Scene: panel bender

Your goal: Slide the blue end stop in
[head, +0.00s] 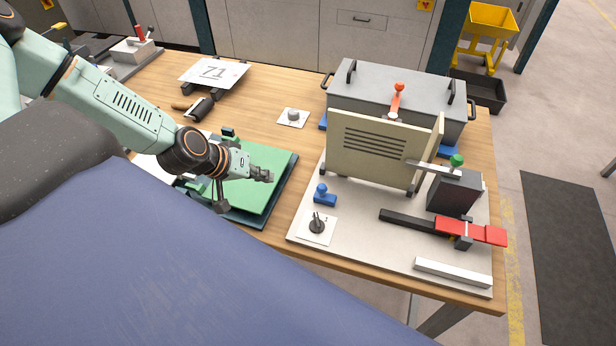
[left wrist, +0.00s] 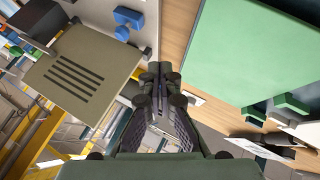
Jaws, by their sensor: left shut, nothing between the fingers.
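The blue end stop (head: 322,195), a small block with a round knob, sits on the pale base plate (head: 365,250), left of and in front of the slotted beige panel (head: 375,150). In the left wrist view, the blue end stop (left wrist: 128,17) shows at the top, left of the fingers. My left gripper (head: 268,176) is shut and empty above the green plate, left of and apart from the end stop. Its closed fingers (left wrist: 158,72) also show in the left wrist view. My right gripper is in neither view.
A grey lidded box (head: 400,95) stands behind the panel. A dark block with a green knob (head: 457,160) and a red-handled clamp (head: 470,230) stand to the right. A small lever on a white plate (head: 317,226) is in front of the end stop. The green plate (head: 270,190) lies left.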

